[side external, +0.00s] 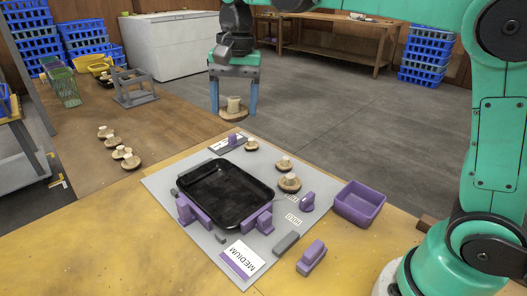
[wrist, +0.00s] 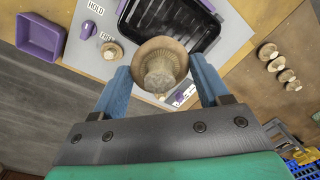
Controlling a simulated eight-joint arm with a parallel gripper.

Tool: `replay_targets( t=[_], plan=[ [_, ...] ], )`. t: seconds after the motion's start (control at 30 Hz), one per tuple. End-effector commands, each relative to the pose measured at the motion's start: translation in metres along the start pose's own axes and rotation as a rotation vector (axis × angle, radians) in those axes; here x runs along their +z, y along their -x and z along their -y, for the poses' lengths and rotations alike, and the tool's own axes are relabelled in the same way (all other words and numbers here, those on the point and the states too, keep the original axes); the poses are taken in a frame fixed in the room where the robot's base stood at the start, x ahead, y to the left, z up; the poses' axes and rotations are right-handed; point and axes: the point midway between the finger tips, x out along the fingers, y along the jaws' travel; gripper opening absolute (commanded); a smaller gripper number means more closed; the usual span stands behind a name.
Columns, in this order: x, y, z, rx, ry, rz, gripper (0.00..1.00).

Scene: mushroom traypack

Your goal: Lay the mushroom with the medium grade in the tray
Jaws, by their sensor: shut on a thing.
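My gripper (side external: 233,108) is shut on a brown mushroom (side external: 233,115), with one blue finger on each side of it. The mushroom hangs cap down and stem up, above the floor side beyond the far edge of the board in the side view. In the wrist view the held mushroom (wrist: 160,72) fills the space between the fingers (wrist: 160,85) and covers part of the tray. The black tray (side external: 225,192) lies on the grey board, empty, between purple holders. It also shows at the top of the wrist view (wrist: 150,14). A card reading MEDIUM (side external: 243,256) lies at the board's near edge.
Mushrooms sit on the grey board (side external: 160,182) beyond and right of the tray, one (side external: 290,182) near a HOLD label (side external: 293,219). A purple bin (side external: 358,204) stands at right. Several mushrooms (side external: 131,161) lie in a row at left. A purple block (side external: 312,256) lies in front.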

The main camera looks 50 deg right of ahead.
Motion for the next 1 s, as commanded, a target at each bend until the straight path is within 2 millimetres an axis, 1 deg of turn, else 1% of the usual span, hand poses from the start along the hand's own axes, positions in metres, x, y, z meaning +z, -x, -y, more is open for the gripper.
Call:
replay_targets(
  t=[0.07, 0.17, 0.6, 0.7, 0.8, 0.93, 1.0],
  plan=[
    [0.004, -0.003, -0.001, -0.001, -0.002, 0.000, 0.43],
    [0.005, -0.019, -0.002, -0.001, -0.003, 0.000, 0.43],
    [0.004, -0.127, -0.010, 0.000, -0.002, 0.000, 0.43],
    [0.004, -0.145, -0.012, 0.000, -0.002, 0.000, 0.43],
    [0.004, -0.157, -0.013, 0.000, -0.002, 0.000, 0.43],
    [0.004, -0.167, -0.014, 0.000, -0.002, 0.000, 0.43],
    [0.004, -0.177, -0.015, 0.000, -0.002, 0.000, 0.43]
  ],
)
